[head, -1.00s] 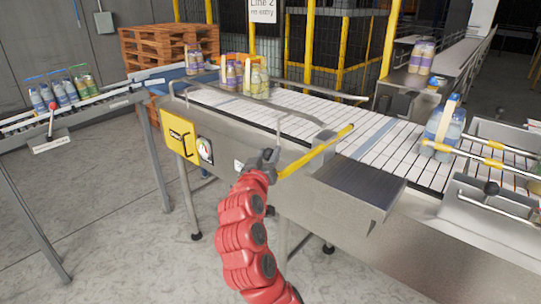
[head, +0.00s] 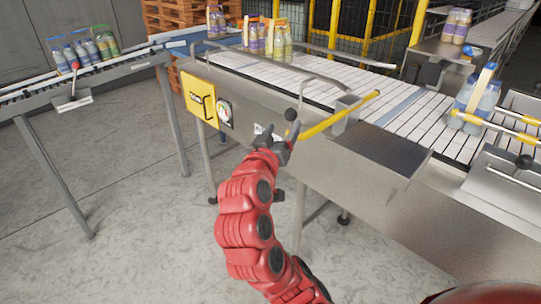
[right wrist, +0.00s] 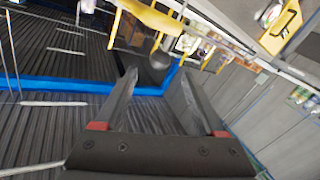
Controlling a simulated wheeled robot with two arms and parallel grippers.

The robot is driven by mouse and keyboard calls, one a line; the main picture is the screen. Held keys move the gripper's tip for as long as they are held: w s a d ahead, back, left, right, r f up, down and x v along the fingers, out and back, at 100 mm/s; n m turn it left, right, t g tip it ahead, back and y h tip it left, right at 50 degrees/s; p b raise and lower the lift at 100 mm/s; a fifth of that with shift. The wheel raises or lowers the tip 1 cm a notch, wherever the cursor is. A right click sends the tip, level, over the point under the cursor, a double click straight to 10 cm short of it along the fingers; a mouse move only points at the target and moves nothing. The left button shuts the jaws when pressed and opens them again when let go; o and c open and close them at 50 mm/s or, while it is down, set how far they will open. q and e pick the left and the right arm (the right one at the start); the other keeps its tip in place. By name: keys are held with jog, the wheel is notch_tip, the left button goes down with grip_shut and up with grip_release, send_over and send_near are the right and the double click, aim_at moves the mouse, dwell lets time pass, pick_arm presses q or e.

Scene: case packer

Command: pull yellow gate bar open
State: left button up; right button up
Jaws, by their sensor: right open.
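The yellow gate bar (head: 340,115) slants across the near side of the conveyor, its near end sticking out over the front edge. A dark ball knob (head: 290,114) shows at that end. My right gripper (head: 280,132) is just below and left of the knob, open, with nothing between its fingers. In the right wrist view the two fingers (right wrist: 155,78) stand apart; the grey knob (right wrist: 160,60) shows just beyond the fingertips, with a yellow bar (right wrist: 152,17) above it. I cannot tell whether a finger touches the knob. My left gripper is not in view.
A yellow box with a handle (head: 200,97) and a gauge (head: 225,112) sit on the conveyor's front side. Bottle packs (head: 270,40) stand on the belt at the back. Another bottle pack (head: 475,98) stands at right by a second yellow bar (head: 495,125).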

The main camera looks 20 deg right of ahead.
jog(key=b+v, duration=0.3)
jog(key=v, duration=0.6)
jog(key=shift+s+a+b, duration=0.15)
jog(key=shift+b, duration=0.15)
